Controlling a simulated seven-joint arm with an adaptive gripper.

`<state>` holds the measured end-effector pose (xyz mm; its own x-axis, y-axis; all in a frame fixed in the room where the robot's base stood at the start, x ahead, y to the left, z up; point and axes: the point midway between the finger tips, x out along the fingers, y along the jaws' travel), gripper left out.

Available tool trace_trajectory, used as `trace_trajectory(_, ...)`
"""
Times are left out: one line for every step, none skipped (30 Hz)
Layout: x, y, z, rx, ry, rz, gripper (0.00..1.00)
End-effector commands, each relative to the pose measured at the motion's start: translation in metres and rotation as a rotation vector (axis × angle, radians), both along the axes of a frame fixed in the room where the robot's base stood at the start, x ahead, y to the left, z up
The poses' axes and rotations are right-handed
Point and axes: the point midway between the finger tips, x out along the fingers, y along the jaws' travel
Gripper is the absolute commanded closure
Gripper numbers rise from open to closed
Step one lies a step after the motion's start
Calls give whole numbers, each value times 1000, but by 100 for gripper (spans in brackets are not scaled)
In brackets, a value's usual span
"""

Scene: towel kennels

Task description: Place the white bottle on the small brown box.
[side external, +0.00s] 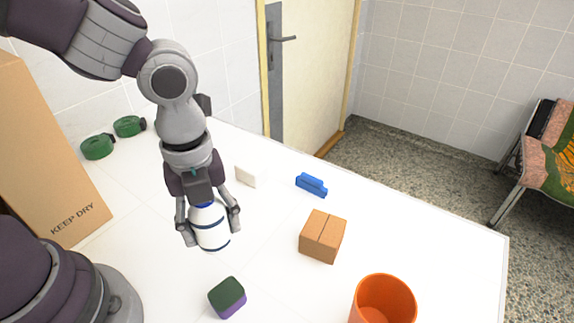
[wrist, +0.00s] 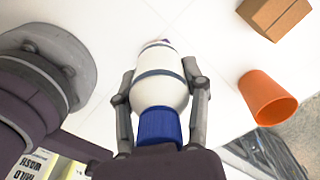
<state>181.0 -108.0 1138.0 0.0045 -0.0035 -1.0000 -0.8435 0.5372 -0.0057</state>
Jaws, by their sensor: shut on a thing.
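The white bottle (side external: 211,230) has a blue cap and dark blue bands. My gripper (side external: 209,227) is shut on it, with one finger on each side. In the wrist view the bottle (wrist: 160,85) lies between the fingers of my gripper (wrist: 162,80), its blue cap nearest the palm. The bottle looks nearly upright in the side view; I cannot tell whether its base touches the table. The small brown box (side external: 323,237) sits on the table to the right of the bottle, apart from it. The box also shows at the top right of the wrist view (wrist: 275,15).
An orange cup (side external: 384,298) stands in front of the box, at right. A green and purple block (side external: 227,297) lies in front of the bottle. A blue object (side external: 311,185) and a white block (side external: 246,176) lie behind. A tall cardboard box (side external: 40,160) stands at left, near green rolls (side external: 98,147).

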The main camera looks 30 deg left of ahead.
Motion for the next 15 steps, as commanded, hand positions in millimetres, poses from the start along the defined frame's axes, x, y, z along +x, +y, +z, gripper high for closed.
trace_trajectory(1,-4,1,0,-1,-40,95)
trace_trajectory(4,-6,0,0,0,-54,95)
trace_trajectory(10,-10,-1,2,1,-65,95)
trace_trajectory(16,-14,-1,2,0,-68,95)
trace_trajectory(23,-19,-3,2,1,-69,95)
trace_trajectory(33,-24,-4,2,0,-67,95)
trace_trajectory(39,-28,-5,2,1,-66,95)
trace_trajectory(46,-33,-6,2,1,-65,95)
trace_trajectory(54,-38,-7,3,2,-65,95)
trace_trajectory(60,-41,-7,2,1,-65,95)
trace_trajectory(66,-45,-8,2,2,-65,95)
trace_trajectory(74,-50,-9,2,2,-64,95)
trace_trajectory(79,-53,-9,3,2,-64,95)
trace_trajectory(85,-56,-10,3,2,-63,95)
trace_trajectory(91,-60,-11,1,3,-63,95)
